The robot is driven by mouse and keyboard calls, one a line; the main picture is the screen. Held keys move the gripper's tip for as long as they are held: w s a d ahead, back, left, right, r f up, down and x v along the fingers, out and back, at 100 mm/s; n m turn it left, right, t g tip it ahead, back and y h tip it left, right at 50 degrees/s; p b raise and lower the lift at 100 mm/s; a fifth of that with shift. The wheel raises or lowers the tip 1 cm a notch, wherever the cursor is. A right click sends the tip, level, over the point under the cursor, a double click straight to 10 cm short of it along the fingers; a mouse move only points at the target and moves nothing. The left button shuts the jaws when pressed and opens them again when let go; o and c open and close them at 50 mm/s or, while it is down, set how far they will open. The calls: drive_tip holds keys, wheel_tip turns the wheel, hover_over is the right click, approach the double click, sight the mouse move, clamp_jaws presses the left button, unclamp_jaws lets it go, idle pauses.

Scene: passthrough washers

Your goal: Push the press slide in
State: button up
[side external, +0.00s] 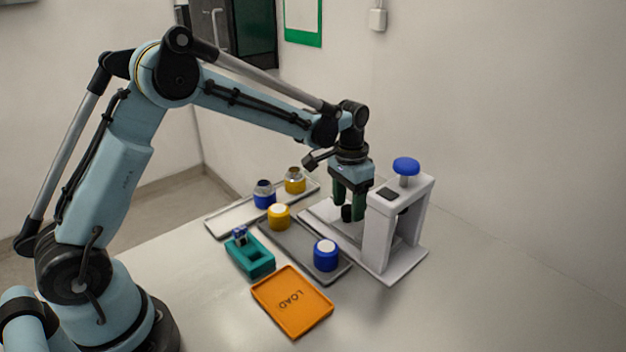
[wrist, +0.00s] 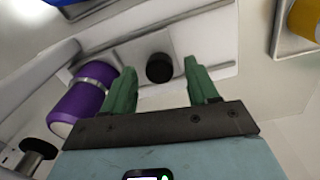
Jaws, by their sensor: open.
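The white press (side external: 378,235) stands at the right of the table, with a blue button (side external: 406,166) on top. Its slide (wrist: 125,52) is a pale plate with a round black knob (wrist: 159,68); the knob also shows in the side view (side external: 346,213). My gripper (side external: 349,214) points down in front of the press. In the wrist view its green fingers (wrist: 160,78) are open, one on each side of the knob, with visible gaps. A purple cylinder with a silver band (wrist: 82,100) is at the press end of the slide; the press hides it in the side view.
A grey tray (side external: 300,252) holds yellow (side external: 279,217) and blue (side external: 326,255) containers. A teal holder (side external: 250,258) and orange LOAD tray (side external: 291,303) lie nearer. The front right table is clear.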

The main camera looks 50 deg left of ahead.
sight(361, 229)
drive_tip(key=shift+f, duration=0.25)
clamp_jaws()
drive_tip(key=shift+d, duration=1.95)
unclamp_jaws()
drive_tip(key=shift+r, duration=0.1)
wheel_tip(361, 229, up, 12)
drive_tip(key=shift+a, duration=0.3)
